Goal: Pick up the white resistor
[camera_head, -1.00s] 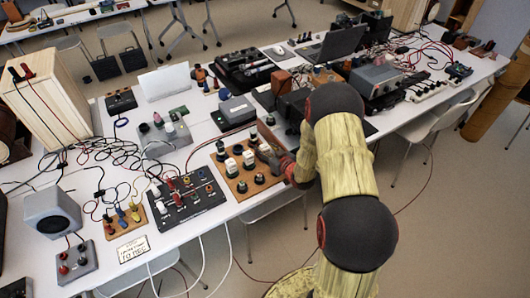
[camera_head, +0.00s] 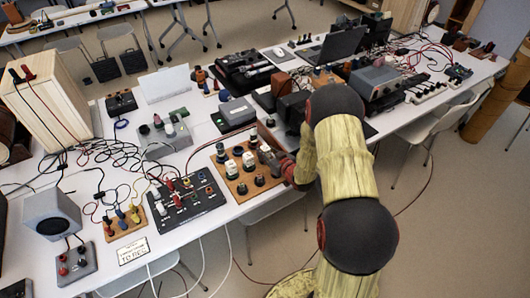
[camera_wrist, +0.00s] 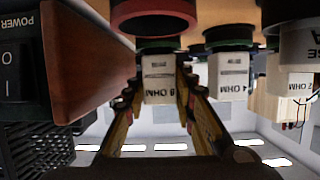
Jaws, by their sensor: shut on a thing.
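The white resistor (camera_wrist: 160,70), marked 8 OHM, stands between my fingers in the wrist view, which shows it upside down. My gripper (camera_wrist: 158,92) is shut on it, with one finger on each side. Its green and black base still appears to be at the wooden board (camera_head: 240,193) in the head view. In that view my gripper (camera_head: 266,154) is at the board's right edge, and the fingertips are small and partly hidden. Two more white resistors stand beside it, marked 4 OHM (camera_wrist: 232,75) and 2 OHM (camera_wrist: 298,82).
A black panel with colored sockets (camera_head: 187,200) lies left of the board. A grey box (camera_head: 233,112) is behind it. In the wrist view, a wooden side (camera_wrist: 85,55) and a black power switch (camera_wrist: 12,70) are close on the left. Cables cover the table's left part.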

